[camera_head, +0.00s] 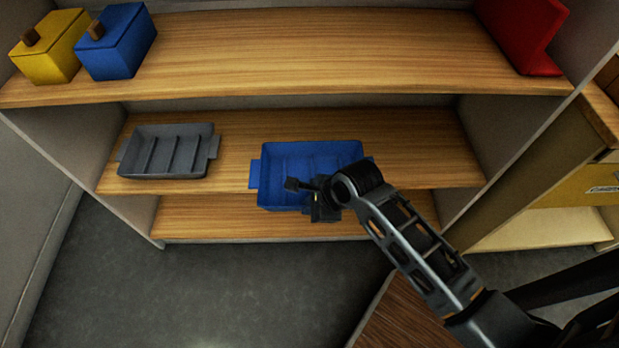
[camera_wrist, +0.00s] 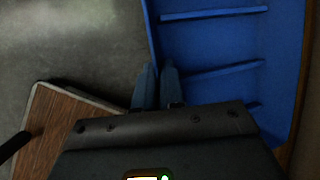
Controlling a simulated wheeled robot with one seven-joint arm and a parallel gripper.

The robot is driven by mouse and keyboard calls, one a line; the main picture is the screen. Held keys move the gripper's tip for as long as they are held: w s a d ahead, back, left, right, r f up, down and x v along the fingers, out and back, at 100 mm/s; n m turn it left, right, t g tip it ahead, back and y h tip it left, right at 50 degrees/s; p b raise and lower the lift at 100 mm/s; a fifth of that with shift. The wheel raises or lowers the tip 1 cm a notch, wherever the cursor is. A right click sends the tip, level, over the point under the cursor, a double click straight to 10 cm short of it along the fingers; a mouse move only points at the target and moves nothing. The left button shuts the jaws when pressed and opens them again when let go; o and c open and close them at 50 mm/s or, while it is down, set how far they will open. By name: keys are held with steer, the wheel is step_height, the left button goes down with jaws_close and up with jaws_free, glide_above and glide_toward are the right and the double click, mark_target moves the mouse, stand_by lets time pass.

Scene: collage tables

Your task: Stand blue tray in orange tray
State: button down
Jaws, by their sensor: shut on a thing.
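The blue tray (camera_head: 300,162) is at the middle shelf, its near side reaching out past the shelf's front edge. I cannot tell whether it rests on the shelf or is slightly lifted. My gripper (camera_head: 309,190) is at its near side, shut on the tray's wall. In the wrist view my fingertips (camera_wrist: 157,72) pinch the edge of the blue tray (camera_wrist: 215,42), and raised ribs show inside it. No orange tray is visible in either view.
A grey divided tray (camera_head: 165,151) sits left on the middle shelf (camera_head: 235,140). Yellow (camera_head: 45,58) and blue (camera_head: 118,48) lidded boxes and a red object (camera_head: 522,35) stand on the upper shelf (camera_head: 320,50). A brown wooden surface (camera_head: 395,318) is at the front. Grey floor is open at left.

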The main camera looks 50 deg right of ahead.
steer(key=s+a, duration=0.3)
steer(key=a, duration=0.1)
steer(key=w+a+r+n+g+y, duration=0.2)
steer(key=w+a+r+n, duration=0.2)
steer(key=w+a+n, duration=0.35)
steer(key=w+a+r+n+g+y, duration=0.1)
steer(key=w+a+r+n+y, duration=0.2)
steer(key=w+a+r+n, duration=0.45)
steer(key=w+d+r+n+g+h, duration=0.1)
steer(key=d+r+n+g, duration=0.3)
steer(key=d+n, duration=0.6)
steer(key=n+g, duration=0.2)
steer(key=shift+w+d+g+h, duration=0.15)
steer(key=shift+w+g+h, duration=0.15)
steer(key=shift+w+h, duration=0.1)
steer(key=shift+s, duration=0.15)
